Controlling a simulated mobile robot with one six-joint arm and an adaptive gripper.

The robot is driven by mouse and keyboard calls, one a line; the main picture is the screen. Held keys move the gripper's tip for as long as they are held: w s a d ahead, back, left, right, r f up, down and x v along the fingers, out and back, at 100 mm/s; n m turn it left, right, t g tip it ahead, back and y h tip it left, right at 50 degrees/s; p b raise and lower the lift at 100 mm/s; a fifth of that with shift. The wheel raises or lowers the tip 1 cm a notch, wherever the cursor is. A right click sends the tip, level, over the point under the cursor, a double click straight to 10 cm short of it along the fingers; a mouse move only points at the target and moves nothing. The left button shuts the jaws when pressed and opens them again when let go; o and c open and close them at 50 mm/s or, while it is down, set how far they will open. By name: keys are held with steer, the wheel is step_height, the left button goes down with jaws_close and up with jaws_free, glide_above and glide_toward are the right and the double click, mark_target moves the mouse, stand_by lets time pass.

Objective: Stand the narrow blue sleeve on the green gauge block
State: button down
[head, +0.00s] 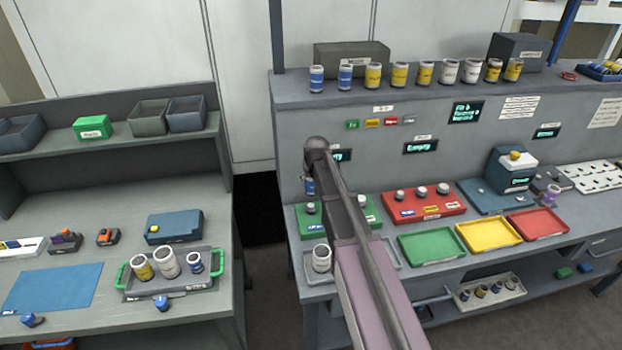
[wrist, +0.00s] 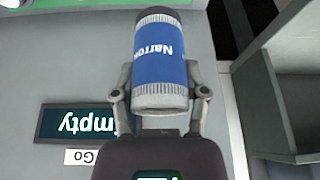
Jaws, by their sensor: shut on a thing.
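My gripper (wrist: 159,88) is shut on the narrow blue sleeve (wrist: 160,55), one finger on each side. The sleeve has a blue band reading "Narro…" between ribbed whitish ends. In the head view a bit of the sleeve (head: 309,186) shows left of my arm, above the bench; the gripper is mostly hidden behind the arm. A green block (head: 311,229) with grey pegs on top lies on the right bench below the sleeve, its middle hidden by my arm. The sleeve is apart from it.
A red block (head: 424,207) with several pegs lies right of the green one. Green (head: 432,247), yellow (head: 489,235) and red (head: 538,225) trays line the bench front. A white sleeve (head: 322,259) stands in front of the green block. Several sleeves stand on the upper shelf (head: 290,90).

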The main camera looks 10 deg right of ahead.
mark_target(310, 194)
steer(key=shift+f+b, duration=0.25)
steer(key=shift+b, duration=0.05)
stand_by(0.4)
steer(key=shift+f+b, duration=3.1)
steer(key=shift+f, duration=0.2)
jaws_free()
steer(key=shift+r, duration=0.2)
